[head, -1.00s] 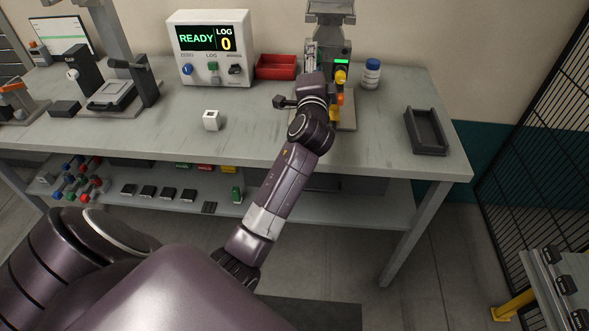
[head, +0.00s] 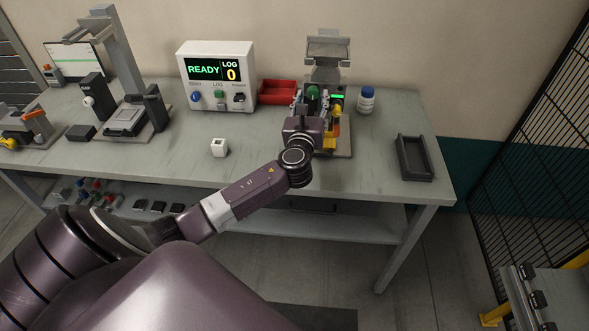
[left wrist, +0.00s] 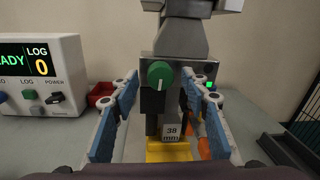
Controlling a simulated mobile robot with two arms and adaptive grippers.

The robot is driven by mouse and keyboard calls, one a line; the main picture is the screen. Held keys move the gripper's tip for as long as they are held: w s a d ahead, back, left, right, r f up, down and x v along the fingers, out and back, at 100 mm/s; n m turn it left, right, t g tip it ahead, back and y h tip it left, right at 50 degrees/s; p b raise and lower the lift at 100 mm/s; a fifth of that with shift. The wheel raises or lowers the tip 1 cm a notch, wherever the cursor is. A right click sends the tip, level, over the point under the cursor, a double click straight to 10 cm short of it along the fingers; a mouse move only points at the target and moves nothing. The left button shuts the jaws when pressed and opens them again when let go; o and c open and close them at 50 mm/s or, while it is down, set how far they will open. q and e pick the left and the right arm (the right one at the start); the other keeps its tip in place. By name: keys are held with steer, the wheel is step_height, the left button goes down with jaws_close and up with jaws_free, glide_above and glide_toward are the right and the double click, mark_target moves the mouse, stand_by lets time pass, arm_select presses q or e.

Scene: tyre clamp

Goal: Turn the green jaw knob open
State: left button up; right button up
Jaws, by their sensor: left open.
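The green jaw knob (left wrist: 160,75) is a round knob with a pale pointer mark, on the front of the grey clamp machine (left wrist: 188,42). In the head view the green knob (head: 312,92) shows just beyond my left gripper (head: 311,103). In the left wrist view my left gripper (left wrist: 159,88) is open, its blue-padded fingers on either side of the knob's line with gaps to it. How far the fingertips are from the knob in depth is hard to tell. My right gripper is not in view.
A small green light (left wrist: 209,85) and a "38 mm" label (left wrist: 172,130) show on the clamp, above a yellow part (left wrist: 168,152). A red tray (head: 278,91) and the READY box (head: 217,75) stand left; a white-blue bottle (head: 366,100) stands right. A dark tray (head: 414,158) lies farther right.

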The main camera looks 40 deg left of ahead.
arm_select(q)
steer(key=m, duration=0.1)
steer(key=m+p, duration=0.1)
steer(key=shift+r+m, duration=0.25)
steer(key=shift+m, duration=0.05)
steer(key=b+v, duration=0.2)
steer(key=v, duration=0.6)
steer(key=s+d+f+n+g+h, duration=0.1)
steer(key=s+f+n, duration=0.3)
steer(key=f, duration=0.5)
steer(key=s+d+f+n+g+h+b, duration=0.1)
steer(key=s+d+f+n+g, duration=0.2)
steer(key=f+n, duration=0.4)
steer(key=s+d+f+n+g+h+b, duration=0.1)
steer(key=s+f+n+g, duration=0.3)
steer(key=f, duration=0.9)
steer(key=s+d+n+h, duration=0.1)
steer(key=s+n, duration=0.1)
steer(key=s, duration=0.1)
steer(key=shift+s+d, duration=0.25)
steer(key=shift+d, duration=0.15)
